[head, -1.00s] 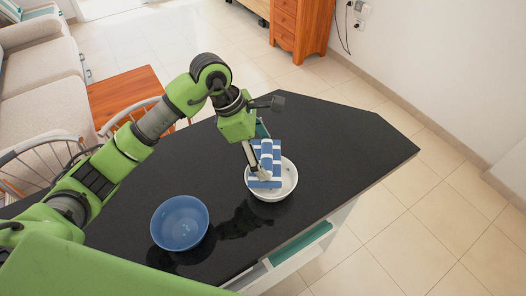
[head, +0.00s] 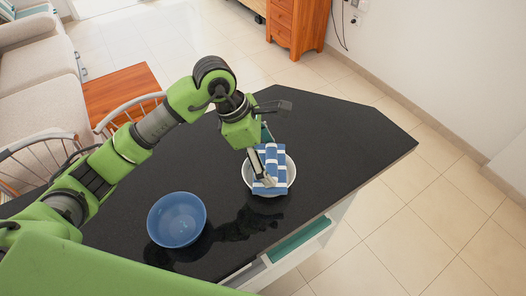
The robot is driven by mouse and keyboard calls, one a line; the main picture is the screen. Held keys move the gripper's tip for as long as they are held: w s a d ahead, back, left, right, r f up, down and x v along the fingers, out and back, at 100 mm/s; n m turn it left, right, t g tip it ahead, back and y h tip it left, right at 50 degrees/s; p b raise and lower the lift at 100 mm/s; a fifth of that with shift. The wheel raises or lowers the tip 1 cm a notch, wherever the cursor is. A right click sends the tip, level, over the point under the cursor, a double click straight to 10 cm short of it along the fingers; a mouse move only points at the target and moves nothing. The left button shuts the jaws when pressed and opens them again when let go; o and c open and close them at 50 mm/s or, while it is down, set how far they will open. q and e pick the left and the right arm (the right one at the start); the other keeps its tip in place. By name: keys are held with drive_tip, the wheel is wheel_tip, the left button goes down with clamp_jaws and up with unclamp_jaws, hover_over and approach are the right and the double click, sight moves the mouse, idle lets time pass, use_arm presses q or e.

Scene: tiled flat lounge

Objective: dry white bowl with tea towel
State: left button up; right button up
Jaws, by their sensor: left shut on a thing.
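The white bowl (head: 285,188) stands upright on the black counter, right of the picture's middle. The blue and white striped tea towel (head: 270,158) is bunched up inside the bowl and covers much of its inside. My left gripper (head: 263,165) points down over the bowl and is shut on the towel. The towel hides part of its fingers. My right gripper does not show.
A blue bowl (head: 177,219) stands on the black counter (head: 340,140), left of and nearer than the white bowl. The counter's right side is clear. An open drawer (head: 298,243) juts out below the near edge. Chairs (head: 40,160) stand at the left.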

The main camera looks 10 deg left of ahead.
sight(282, 159)
use_arm(q)
drive_tip(key=shift+s+d, duration=0.95)
drive_tip(key=shift+a+b, duration=0.45)
drive_tip(key=shift+a, duration=0.2)
drive_tip(key=shift+a+b, duration=0.55)
drive_tip(key=shift+a, duration=0.95)
drive_tip(key=shift+w+d+b, duration=1.05)
drive_tip(key=shift+w+d, duration=1.1)
drive_tip(key=shift+a+b, duration=0.7)
drive_tip(key=shift+a, duration=1.45)
drive_tip(key=shift+s+d+b, duration=0.55)
drive_tip(key=shift+s+d, duration=1.55)
drive_tip(key=shift+d, duration=0.05)
drive_tip(key=shift+a+f+b, duration=0.15)
drive_tip(key=shift+a+b, duration=0.3)
drive_tip(key=shift+a, duration=0.45)
drive_tip(key=shift+s+a+b, duration=0.1)
drive_tip(key=shift+a+b, duration=0.35)
drive_tip(key=shift+a, duration=0.8)
drive_tip(key=shift+w+d+b, duration=0.5)
drive_tip(key=shift+w+d, duration=1.65)
drive_tip(key=shift+w, duration=0.05)
drive_tip(key=shift+r+p, duration=0.9)
drive_tip(key=shift+r, duration=0.85)
